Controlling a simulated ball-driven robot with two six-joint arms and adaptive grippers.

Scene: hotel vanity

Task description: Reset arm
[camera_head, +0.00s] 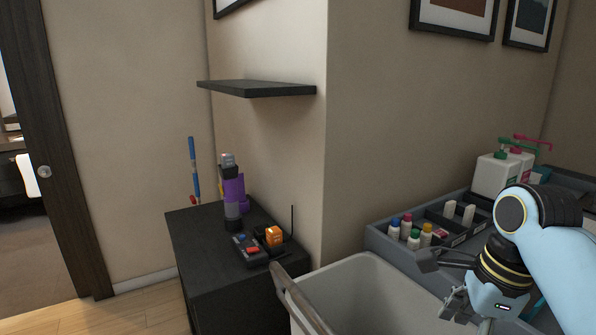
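My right arm comes in from the right edge, and its gripper (440,282) hangs over the right side of a pale grey bin (350,290). Its two fingers are spread apart with nothing visible between them. One finger is near the front edge of a grey organiser tray (376,240); I cannot tell if they touch. My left gripper is not in view.
A black cabinet (215,285) at the left carries a purple-and-grey device (233,195) and a handset (250,250). A dark shelf (257,89) juts from the wall. Floor is clear at lower left.

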